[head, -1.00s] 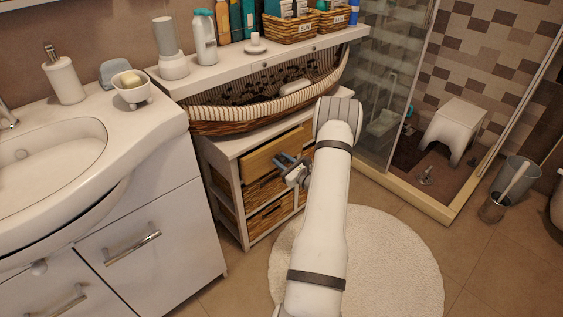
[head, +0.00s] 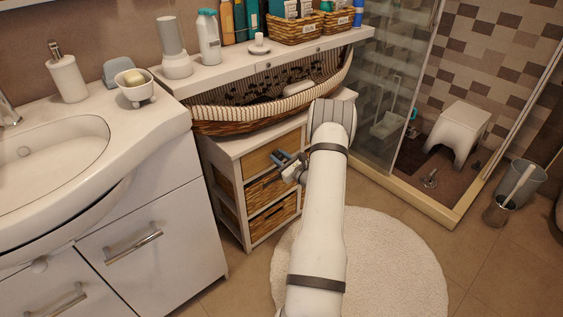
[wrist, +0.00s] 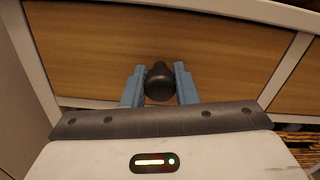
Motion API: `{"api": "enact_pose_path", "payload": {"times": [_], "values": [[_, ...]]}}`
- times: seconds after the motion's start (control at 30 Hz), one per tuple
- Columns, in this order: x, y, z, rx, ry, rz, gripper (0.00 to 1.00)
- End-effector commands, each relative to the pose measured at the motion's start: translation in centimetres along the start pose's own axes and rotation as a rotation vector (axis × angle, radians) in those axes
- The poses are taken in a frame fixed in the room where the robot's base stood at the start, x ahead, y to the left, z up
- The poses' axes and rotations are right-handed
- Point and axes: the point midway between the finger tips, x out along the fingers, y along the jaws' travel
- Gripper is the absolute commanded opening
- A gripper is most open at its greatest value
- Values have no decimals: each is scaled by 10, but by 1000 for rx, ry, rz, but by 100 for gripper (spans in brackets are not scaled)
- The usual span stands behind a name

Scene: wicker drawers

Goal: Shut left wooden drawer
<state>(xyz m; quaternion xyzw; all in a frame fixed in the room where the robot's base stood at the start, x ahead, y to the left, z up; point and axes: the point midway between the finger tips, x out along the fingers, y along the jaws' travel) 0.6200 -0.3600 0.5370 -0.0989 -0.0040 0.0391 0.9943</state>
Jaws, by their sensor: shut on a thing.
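The left wooden drawer (head: 258,160) is at the top left of the white drawer unit, beside the sink cabinet. Its front looks level with the white frame around it. In the wrist view the plain brown drawer front (wrist: 95,60) fills most of the picture, with a dark round knob (wrist: 159,80) at its lower middle. My gripper (head: 282,161) is at the drawer front. Its two blue fingers are shut on the knob, one on each side. My arm hides the right part of the drawer unit in the head view.
Wicker drawers (head: 272,216) sit below in the same unit. A striped wicker basket (head: 215,122) lies on top of it, under a white shelf (head: 285,62). The sink cabinet (head: 170,240) stands close on the left. A round white rug (head: 395,265) lies on the floor.

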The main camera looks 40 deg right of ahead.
Motion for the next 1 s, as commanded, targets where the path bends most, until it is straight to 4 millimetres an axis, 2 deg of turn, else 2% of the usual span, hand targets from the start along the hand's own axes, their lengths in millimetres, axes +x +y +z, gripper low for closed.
{"api": "enact_pose_path", "payload": {"times": [0.03, 0.3, 0.57, 0.67, 1.0], "values": [[0, 0, 0, 2, 2, 0, 28], [-1, 0, 0, 2, 1, 0, 48], [-4, -1, 0, 2, 1, -1, 48], [-15, -1, 1, 3, 2, -3, 48], [-69, -1, 0, 3, 3, -2, 48]]}}
